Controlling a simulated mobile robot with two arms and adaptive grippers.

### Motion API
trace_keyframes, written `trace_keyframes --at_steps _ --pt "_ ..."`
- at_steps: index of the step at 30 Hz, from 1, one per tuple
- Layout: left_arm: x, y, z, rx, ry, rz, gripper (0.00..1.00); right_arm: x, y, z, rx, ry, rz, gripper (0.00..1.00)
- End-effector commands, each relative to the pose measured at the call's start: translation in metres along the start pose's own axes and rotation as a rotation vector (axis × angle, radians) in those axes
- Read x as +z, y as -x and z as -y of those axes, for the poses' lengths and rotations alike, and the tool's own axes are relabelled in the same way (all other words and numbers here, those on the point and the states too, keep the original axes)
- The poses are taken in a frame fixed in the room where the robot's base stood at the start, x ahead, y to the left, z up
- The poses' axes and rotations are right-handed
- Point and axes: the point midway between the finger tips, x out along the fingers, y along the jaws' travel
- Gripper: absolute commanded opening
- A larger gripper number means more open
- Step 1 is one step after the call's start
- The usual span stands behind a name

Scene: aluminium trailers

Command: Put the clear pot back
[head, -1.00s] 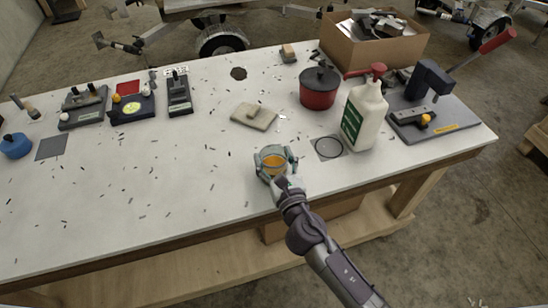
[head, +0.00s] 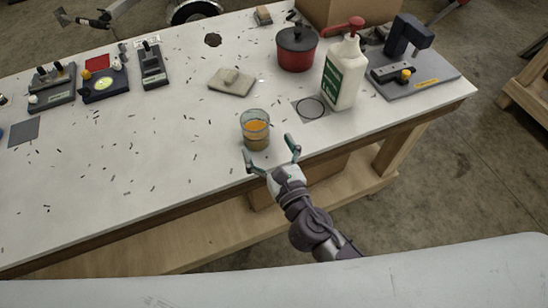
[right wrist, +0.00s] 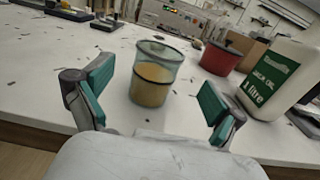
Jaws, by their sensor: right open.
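The clear pot (head: 256,130) holds an orange-brown content and stands upright on the white table, near its front edge. It also shows in the right wrist view (right wrist: 153,75), between and beyond the fingers. My right gripper (head: 271,149) is open and empty, just in front of the pot and apart from it; its spread fingers also show in the right wrist view (right wrist: 155,92). A grey square with a black ring (head: 311,108) lies empty to the right of the pot, beside the white bottle. My left gripper is not in view.
A white bottle with a red pump (head: 345,72) and a red pot with dark lid (head: 297,48) stand right of and behind the clear pot. A pale block (head: 233,81) lies behind it. A grey press (head: 410,70) is at right. The table's left middle is mostly clear.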

Motion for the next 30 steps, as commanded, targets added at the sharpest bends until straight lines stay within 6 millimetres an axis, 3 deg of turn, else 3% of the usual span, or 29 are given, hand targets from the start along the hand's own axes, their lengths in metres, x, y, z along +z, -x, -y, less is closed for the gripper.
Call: trace_keyframes --at_steps 3,7,16,19,23,26,30 --pt "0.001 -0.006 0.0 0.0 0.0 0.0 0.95 -0.003 0.022 0.0 0.0 -0.001 -0.001 0.95" --pt "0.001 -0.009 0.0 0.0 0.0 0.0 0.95 -0.001 0.035 0.0 -0.001 -0.001 -0.001 0.95" --pt "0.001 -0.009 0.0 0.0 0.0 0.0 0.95 0.001 0.041 0.0 -0.001 0.0 0.001 0.95" --pt "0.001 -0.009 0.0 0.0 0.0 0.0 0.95 -0.01 0.039 0.002 -0.004 -0.029 -0.021 0.95" --pt "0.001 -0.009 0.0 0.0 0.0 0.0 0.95 -0.067 0.036 0.013 -0.037 -0.208 -0.141 0.95" --pt "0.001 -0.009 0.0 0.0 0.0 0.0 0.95 -0.136 0.042 0.029 -0.113 -0.445 -0.278 0.95" --pt "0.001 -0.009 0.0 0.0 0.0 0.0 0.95 -0.245 0.073 0.058 -0.322 -0.859 -0.464 0.95"
